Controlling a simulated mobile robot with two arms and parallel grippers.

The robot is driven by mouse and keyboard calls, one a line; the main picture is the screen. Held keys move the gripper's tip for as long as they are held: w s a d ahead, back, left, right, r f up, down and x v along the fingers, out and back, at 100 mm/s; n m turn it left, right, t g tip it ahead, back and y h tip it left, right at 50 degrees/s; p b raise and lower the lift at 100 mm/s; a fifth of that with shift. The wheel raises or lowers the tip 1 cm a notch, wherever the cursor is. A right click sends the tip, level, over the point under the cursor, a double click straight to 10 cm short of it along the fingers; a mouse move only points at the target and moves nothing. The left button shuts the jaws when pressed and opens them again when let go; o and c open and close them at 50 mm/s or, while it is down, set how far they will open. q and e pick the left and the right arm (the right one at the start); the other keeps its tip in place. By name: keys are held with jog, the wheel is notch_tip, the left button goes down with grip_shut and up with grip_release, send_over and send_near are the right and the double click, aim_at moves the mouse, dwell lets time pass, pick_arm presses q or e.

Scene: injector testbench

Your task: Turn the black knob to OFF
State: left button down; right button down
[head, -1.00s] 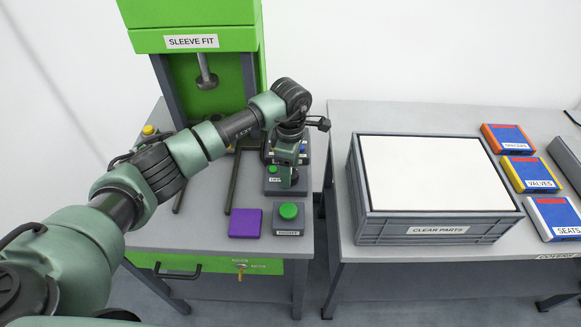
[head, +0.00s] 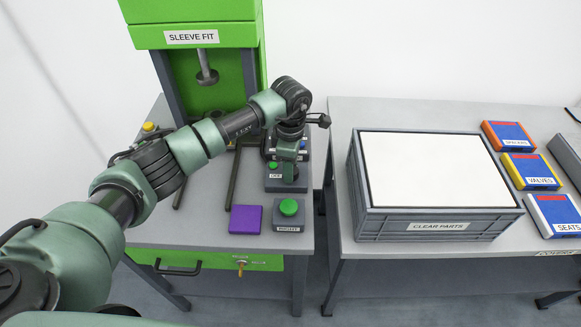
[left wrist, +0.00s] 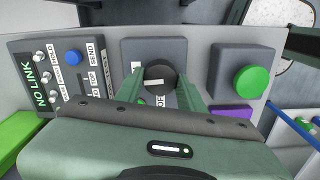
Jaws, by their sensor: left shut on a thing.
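The black knob (left wrist: 160,76) sits on a grey box (left wrist: 133,53) and shows in the left wrist view with a white mark on its face. My left gripper (left wrist: 162,90) has one finger on each side of the knob and is shut on it. In the head view, my left gripper (head: 289,173) points down over the knob's box (head: 287,187) and hides most of the knob. A label beside the knob is partly covered, so I cannot read the knob's setting for certain. My right gripper is not in view.
A green button box (head: 289,208) and a purple block (head: 245,219) stand in front of the knob box. A panel reading NO LINK (left wrist: 43,85) is beside it. The green SLEEVE FIT press (head: 200,98) stands behind. A grey CLEAR PARTS crate (head: 437,226) is on the right table.

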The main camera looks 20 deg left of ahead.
pick_arm(q)
jog(key=n+b, duration=0.2)
jog(key=n, duration=0.2)
jog(key=n+b, duration=0.1)
jog(key=n, duration=0.3)
jog(key=shift+n, duration=0.3)
jog(key=n+b, duration=0.1)
jog(key=n, duration=0.3)
jog(key=shift+r+n+b, duration=0.1)
jog(key=shift+n+b, duration=0.35)
jog(key=shift+n, duration=1.65)
jog(key=c, duration=0.9)
grip_release()
jog(key=shift+d, duration=0.1)
